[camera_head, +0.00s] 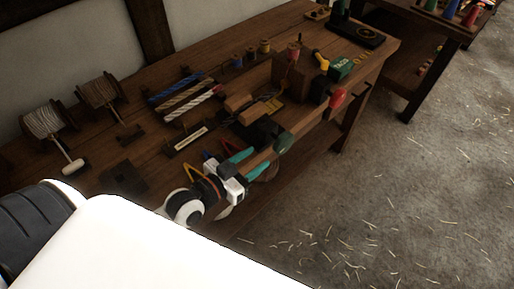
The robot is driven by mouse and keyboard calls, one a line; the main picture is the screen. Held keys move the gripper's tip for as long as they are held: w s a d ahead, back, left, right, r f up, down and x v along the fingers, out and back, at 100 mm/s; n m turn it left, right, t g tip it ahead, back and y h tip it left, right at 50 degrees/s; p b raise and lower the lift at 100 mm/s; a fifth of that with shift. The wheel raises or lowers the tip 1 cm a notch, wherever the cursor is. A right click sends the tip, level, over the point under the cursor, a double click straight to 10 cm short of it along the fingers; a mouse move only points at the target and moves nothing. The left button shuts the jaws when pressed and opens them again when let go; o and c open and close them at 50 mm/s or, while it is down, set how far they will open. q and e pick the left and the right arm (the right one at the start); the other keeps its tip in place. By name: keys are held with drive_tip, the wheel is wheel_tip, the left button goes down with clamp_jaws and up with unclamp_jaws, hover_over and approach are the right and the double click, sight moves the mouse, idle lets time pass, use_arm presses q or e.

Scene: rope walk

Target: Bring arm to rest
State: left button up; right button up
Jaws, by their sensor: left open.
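My left gripper (261,158) is at the front edge of the wooden workbench (95,155). Its two teal fingers are spread apart and point up and to the right. I see nothing held between them. The white and black wrist shows behind the fingers, and large white parts of my own body fill the lower left. A dark green rounded thing (284,143) is just beyond the fingertips; I cannot tell whether they touch. My right gripper is not in view.
Two rope reels (42,121) (97,92) stand at the bench's left. Coloured rope lengths (187,103), spools (264,46), a green box (341,68) and a red-ended tool (336,100) lie farther right. A second table (420,19) stands beyond. The straw-strewn floor (400,200) is open.

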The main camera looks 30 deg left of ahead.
use_arm(q)
drive_tip(key=shift+f, duration=0.1)
drive_tip(key=s+a+f+n+g+y, duration=0.1)
drive_tip(key=s+f+g+y, duration=0.25)
drive_tip(key=s+g, duration=0.3)
drive_tip(key=s+a+f+n+g+y, duration=0.1)
drive_tip(key=s+f+g+y, duration=0.1)
drive_tip(key=s+f+g, duration=0.45)
drive_tip(key=s+f, duration=0.1)
drive_tip(key=f, duration=1)
drive_tip(key=s+f, duration=0.2)
drive_tip(key=f, duration=1)
drive_tip(key=s+a+f+g, duration=0.1)
drive_tip(key=s+a+f, duration=0.1)
drive_tip(key=s+f, duration=1.4)
drive_tip(key=shift+a+f, duration=0.2)
drive_tip(key=shift+f, duration=0.15)
